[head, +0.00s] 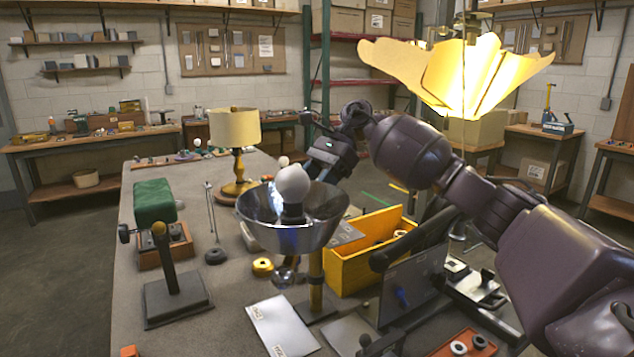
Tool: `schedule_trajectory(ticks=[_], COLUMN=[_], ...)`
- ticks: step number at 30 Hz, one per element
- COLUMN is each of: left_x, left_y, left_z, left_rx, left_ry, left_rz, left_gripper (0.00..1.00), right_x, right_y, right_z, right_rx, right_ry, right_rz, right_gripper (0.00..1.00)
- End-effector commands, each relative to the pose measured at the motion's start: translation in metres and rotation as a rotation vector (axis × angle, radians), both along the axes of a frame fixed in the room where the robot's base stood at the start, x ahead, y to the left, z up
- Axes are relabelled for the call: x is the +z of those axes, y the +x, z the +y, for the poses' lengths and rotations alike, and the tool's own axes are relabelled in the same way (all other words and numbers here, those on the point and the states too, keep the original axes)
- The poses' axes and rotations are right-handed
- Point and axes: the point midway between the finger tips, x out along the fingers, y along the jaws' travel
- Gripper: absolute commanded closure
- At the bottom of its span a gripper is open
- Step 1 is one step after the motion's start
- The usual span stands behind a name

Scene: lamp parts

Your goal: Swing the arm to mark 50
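A shiny metal lamp bowl (290,232) with a white bulb (293,184) in it stands near the middle of the bench in the head view. A yellow post (316,275) shows just below the bowl; how they join is hidden. My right gripper (318,160) is behind the bowl's far right rim, on the arm that comes in from the right. Its fingers are dark and partly hidden, so I cannot tell whether they are open or touch anything. My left gripper is not in view. I cannot make out a mark reading 50.
A yellow box (352,265) stands right of the post. White plates (282,326) lie in front. A knobbed lever stand (178,298) and a green-topped block (153,202) are at left. A table lamp (235,128) stands behind. A glowing yellow shade (465,75) hangs above my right arm.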

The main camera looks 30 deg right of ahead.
Motion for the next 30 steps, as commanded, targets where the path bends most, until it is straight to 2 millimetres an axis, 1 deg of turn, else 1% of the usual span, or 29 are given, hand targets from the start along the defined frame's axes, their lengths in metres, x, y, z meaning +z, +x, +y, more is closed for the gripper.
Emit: schedule_trajectory(ticks=[1,9,10,17,25,28,30], left_x=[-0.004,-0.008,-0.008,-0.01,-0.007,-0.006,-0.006], left_y=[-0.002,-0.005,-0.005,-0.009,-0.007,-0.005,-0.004], left_z=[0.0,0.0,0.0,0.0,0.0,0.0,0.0], left_rx=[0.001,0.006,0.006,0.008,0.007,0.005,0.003], left_ry=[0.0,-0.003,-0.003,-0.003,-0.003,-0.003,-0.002], left_rz=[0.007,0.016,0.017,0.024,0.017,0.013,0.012], left_gripper=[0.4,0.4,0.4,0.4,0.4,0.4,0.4], right_x=[-0.015,-0.015,-0.015,-0.015,-0.014,-0.01,-0.003], right_y=[0.001,0.0,0.0,0.0,0.0,0.0,0.001], right_z=[0.004,0.004,0.004,0.003,0.001,-0.003,-0.009], right_rx=[0.008,0.011,0.012,0.009,0.006,0.004,0.002], right_ry=[-0.003,-0.005,-0.005,-0.006,-0.008,-0.009,-0.009], right_rz=[0.02,0.024,0.025,0.029,0.03,0.029,0.027], right_gripper=[0.43,0.02,0.0,0.0,0.0,0.0,0.0])
